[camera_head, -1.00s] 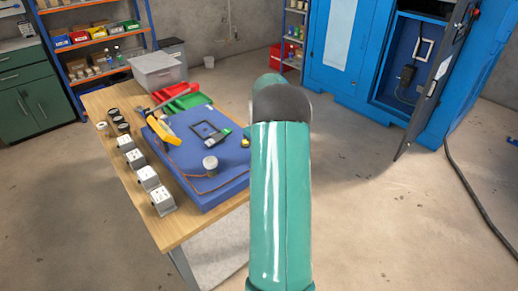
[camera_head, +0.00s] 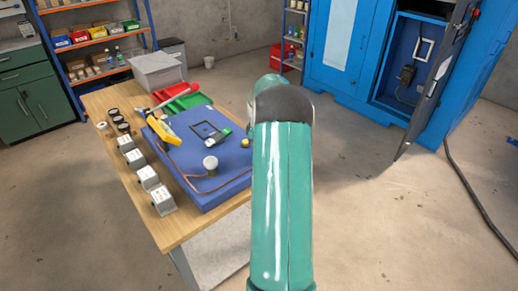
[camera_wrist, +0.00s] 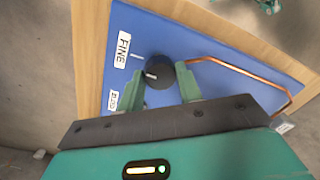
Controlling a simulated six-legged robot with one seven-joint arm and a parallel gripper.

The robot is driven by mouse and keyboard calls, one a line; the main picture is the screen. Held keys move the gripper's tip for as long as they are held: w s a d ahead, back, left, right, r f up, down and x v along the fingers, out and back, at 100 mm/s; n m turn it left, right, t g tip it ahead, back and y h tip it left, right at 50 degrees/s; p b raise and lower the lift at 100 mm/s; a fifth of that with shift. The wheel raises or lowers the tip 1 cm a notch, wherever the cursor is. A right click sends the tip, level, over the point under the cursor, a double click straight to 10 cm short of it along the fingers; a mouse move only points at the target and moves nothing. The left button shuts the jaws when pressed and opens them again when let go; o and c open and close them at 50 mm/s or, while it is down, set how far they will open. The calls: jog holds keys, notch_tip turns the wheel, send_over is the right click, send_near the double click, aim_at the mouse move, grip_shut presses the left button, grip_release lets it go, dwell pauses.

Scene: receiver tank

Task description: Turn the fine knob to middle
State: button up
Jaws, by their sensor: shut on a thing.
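In the wrist view, the fine knob (camera_wrist: 160,68) is a round black knob with a white pointer line on the blue panel (camera_wrist: 205,52). The pointer faces left, below the white tick beside the FINE label (camera_wrist: 123,50). My gripper (camera_wrist: 161,80) is at the knob with one green finger on each side, shut on it. In the head view my teal arm hides the gripper, and I cannot make out the fine knob there.
A copper tube (camera_wrist: 225,65) runs right of the knob. In the head view, a light round piece (camera_head: 210,164), a yellow tool (camera_head: 161,131) and several grey boxes (camera_head: 148,177) are on the wooden table (camera_head: 183,228). A blue cabinet (camera_head: 335,45) stands behind.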

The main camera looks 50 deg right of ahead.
dwell(0.3)
jog(key=o, duration=1)
notch_tip(320, 180, up, 14)
jog(key=shift+d, duration=0.2)
jog(key=shift+w, duration=0.1)
jog(key=shift+f, duration=0.1)
